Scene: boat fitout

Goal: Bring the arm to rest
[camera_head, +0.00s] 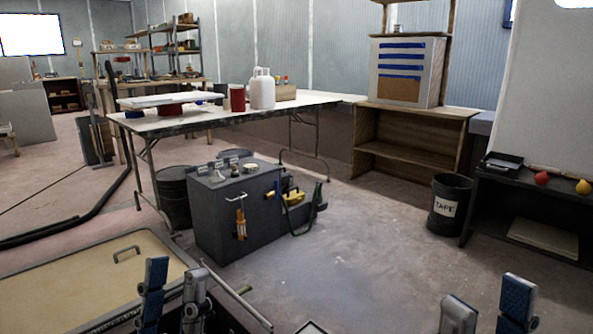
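My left gripper (174,280) is at the bottom left of the head view. Its two fingers point up and stand apart, with nothing seen between them. It shows in front of the right edge of a tan-topped panel with a dark rim (90,284). My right gripper (490,303) is at the bottom right, over the bare floor in the picture. Its two fingers also stand apart, with nothing seen between them. Most of both arms is out of the frame.
A dark grey cabinet (225,228) with tools on it stands ahead of a folding table (180,122). A black bin marked TAPE (449,205) and a dark shelf unit (480,205) stand at the right. The middle floor (375,255) is clear.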

